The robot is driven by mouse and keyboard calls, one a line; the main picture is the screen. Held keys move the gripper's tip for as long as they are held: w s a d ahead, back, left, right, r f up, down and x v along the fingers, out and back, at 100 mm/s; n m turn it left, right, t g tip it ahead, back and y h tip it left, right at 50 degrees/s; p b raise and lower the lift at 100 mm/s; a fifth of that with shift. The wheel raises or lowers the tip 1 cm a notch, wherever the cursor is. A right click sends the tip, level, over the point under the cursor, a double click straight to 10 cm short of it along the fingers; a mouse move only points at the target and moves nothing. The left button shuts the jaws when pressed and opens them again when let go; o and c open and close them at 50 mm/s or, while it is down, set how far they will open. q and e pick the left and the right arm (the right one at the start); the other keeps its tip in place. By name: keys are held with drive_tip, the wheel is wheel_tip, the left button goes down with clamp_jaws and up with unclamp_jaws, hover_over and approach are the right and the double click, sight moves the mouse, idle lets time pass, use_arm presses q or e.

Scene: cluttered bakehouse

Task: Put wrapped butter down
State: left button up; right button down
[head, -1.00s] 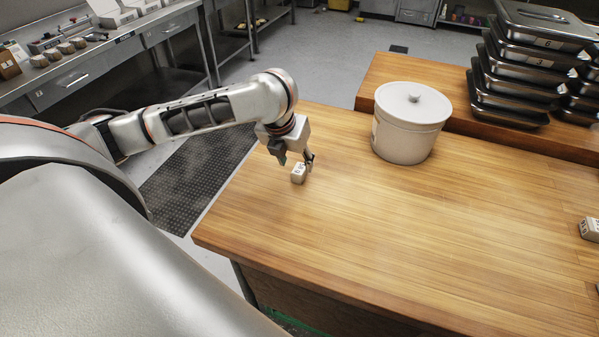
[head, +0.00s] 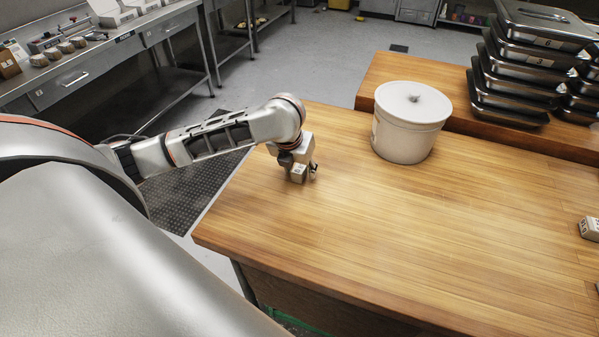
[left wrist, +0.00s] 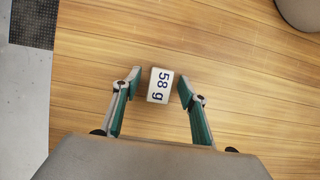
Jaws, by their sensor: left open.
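The wrapped butter is a small pale block (head: 299,173) on the wooden table (head: 400,230), near its left side. In the left wrist view the block (left wrist: 160,85) shows a dark "58 g" on its top. My left gripper (head: 304,172) is just above and around it. In the left wrist view the two fingers of the gripper (left wrist: 160,88) are open, one on each side of the block, with a gap showing on both sides. My right gripper is not in view.
A white lidded tub (head: 408,130) stands behind and to the right. Stacked dark metal pans (head: 510,95) are at the back right. Another small pale block (head: 590,229) lies at the right edge. The middle and front of the table are clear.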

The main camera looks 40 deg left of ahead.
use_arm(q)
drive_tip(key=c, duration=1.2)
clamp_jaws()
drive_tip(key=shift+r, duration=0.15)
